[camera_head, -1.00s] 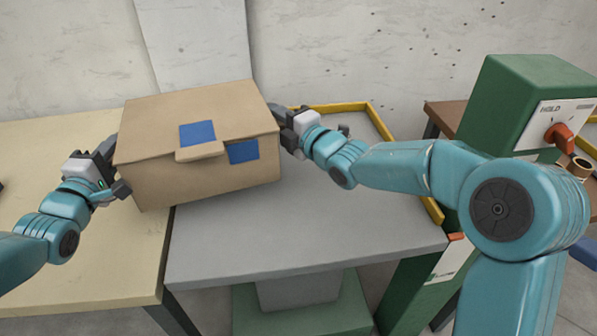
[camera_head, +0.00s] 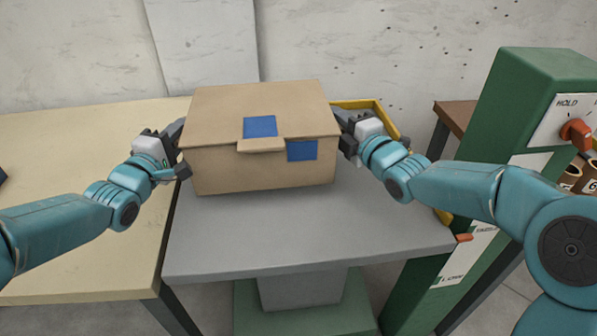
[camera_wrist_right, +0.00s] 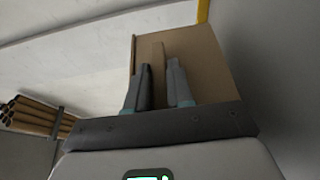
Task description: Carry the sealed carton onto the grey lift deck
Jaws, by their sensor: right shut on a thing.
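The sealed carton (camera_head: 220,160) is a brown box with blue patches on its lid and front. In the head view it is level over the grey lift deck (camera_head: 310,245), towards its back left. I cannot tell whether its bottom touches the deck. My right gripper (camera_head: 346,136) is at the carton's right side. In the right wrist view its two fingers (camera_wrist_right: 159,88) are shut on an upright cardboard strip on the carton's side (camera_wrist_right: 205,65). My left gripper (camera_head: 180,150) is at the carton's left side. Its fingertips are partly hidden, so its grip is unclear.
A pale yellow table (camera_head: 80,220) adjoins the deck on the left. A yellow rail (camera_head: 362,104) runs behind the deck. A green control post (camera_head: 510,110) with a red knob (camera_head: 577,132) stands right. The deck's front part is clear.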

